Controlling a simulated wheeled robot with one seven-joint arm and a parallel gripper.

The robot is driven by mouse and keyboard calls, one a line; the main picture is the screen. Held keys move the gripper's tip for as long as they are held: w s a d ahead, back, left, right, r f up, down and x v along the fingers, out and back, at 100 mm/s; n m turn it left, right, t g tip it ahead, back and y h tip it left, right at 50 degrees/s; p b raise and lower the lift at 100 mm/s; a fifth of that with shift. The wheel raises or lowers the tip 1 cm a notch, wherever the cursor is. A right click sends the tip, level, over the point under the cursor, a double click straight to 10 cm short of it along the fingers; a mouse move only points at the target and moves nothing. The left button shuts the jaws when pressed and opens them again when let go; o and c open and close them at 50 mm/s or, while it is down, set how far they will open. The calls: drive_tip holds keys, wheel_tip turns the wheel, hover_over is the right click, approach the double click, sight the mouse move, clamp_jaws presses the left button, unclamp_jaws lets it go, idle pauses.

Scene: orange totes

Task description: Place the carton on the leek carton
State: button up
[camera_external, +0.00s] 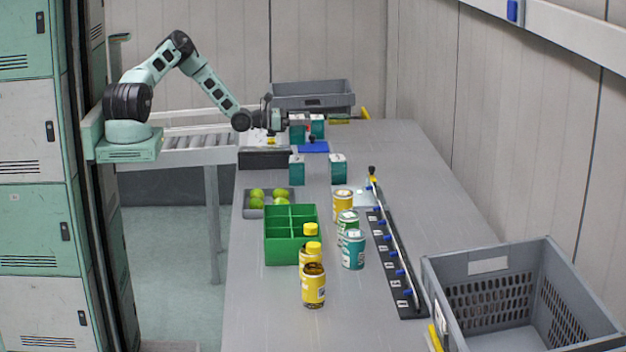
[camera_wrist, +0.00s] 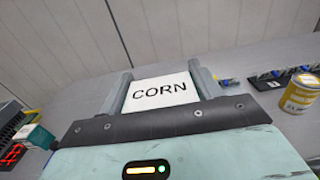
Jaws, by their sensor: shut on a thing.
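My gripper (camera_external: 288,119) is at the far end of the table. In the wrist view my gripper (camera_wrist: 162,88) is shut on a carton (camera_wrist: 160,93) with a white top reading CORN, one finger on each side. In the external view the held carton (camera_external: 297,133) appears teal with a pale top, close beside another teal carton (camera_external: 317,128). Two more teal cartons, one on the left (camera_external: 297,171) and one on the right (camera_external: 338,169), stand upright nearer the camera. Their labels are too small to read, so I cannot tell which is the leek carton.
A blue mat (camera_external: 314,147) lies near the cartons. A green divided box (camera_external: 291,258), a tray of green fruit (camera_external: 246,202), several cans and bottles, and a dark rail (camera_external: 398,277) are nearer. Grey crates stand at the back (camera_external: 311,103) and front right (camera_external: 473,267).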

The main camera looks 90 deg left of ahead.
sight(303, 138)
drive_tip(key=shift+f+p, duration=0.75)
drive_tip(key=shift+f, duration=2.05)
drive_tip(key=shift+f, duration=0.1)
drive_tip(key=o, duration=1.2)
drive_tip(key=shift+f, duration=0.1)
drive_tip(key=shift+c, duration=0.2)
drive_tip(key=shift+r, duration=0.25)
drive_tip(key=s+b, duration=0.4)
drive_tip(key=s, duration=0.8)
